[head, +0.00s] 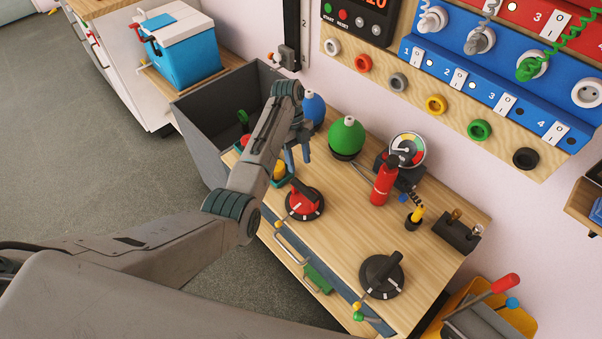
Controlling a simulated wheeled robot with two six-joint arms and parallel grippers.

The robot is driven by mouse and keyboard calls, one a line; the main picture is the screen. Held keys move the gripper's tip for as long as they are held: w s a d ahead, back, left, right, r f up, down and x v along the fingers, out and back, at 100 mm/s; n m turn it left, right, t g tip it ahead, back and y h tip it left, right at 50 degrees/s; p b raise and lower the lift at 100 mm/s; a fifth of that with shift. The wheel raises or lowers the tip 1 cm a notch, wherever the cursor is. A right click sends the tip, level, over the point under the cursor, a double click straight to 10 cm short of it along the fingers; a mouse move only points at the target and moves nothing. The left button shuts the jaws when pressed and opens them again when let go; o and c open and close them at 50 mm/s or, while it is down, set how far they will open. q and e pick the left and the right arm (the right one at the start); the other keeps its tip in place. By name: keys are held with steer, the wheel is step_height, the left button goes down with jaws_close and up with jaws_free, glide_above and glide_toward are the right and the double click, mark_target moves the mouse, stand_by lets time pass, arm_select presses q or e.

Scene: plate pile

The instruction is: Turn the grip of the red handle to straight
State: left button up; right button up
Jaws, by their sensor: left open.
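The red handle (303,199) is a rotary knob with a red grip on a round black base with white marks. It sits near the front edge of the wooden bench top. Its grip lies at a slant across the base, but its exact angle is hard to tell. My left gripper (298,161) is above the bench, behind the red handle in the picture and apart from it. Its bluish fingers point down, open, with nothing seen between them. My right gripper is not in view.
A black knob (382,274) sits on the bench to the right. Behind are a green bulb (347,136), a blue bulb (314,108), a red cylinder (383,184) and a gauge (408,150). A grey bin (205,127) stands at the left. The bench's middle is clear.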

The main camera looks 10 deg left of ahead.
arm_select(q)
steer(key=p+v, duration=0.1)
steer(key=v, duration=0.1)
steer(key=shift+w+r, duration=0.1)
steer(key=shift+r, duration=0.15)
